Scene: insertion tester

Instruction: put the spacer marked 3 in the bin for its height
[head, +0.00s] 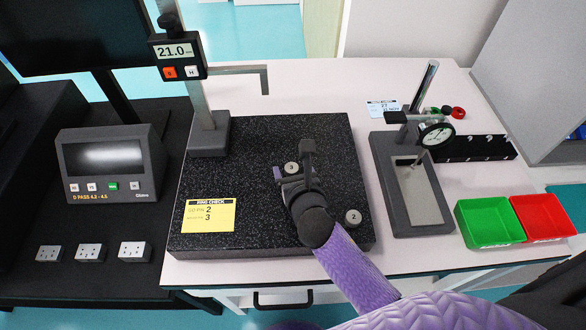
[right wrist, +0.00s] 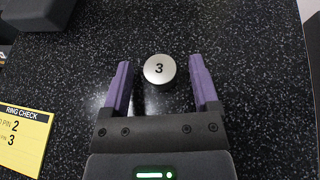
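The spacer marked 3 (head: 291,168) is a small silver disc on the black granite plate (head: 262,140). It also shows in the right wrist view (right wrist: 159,69), with its number facing up. My right gripper (head: 291,177) is open over the plate, its two purple fingers (right wrist: 160,82) apart on either side of the spacer, which lies near the fingertips. The fingers do not touch it. A green bin (head: 489,222) and a red bin (head: 541,217) stand side by side at the right, both looking empty. A height gauge (head: 177,51) reads 21.0. My left gripper is not in view.
A spacer marked 2 (head: 353,217) lies on the plate's front right. A yellow ring check card (head: 208,215) lies at its front left. A dial gauge stand (head: 411,182) stands between plate and bins. A display unit (head: 108,163) and several small grey blocks are at left.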

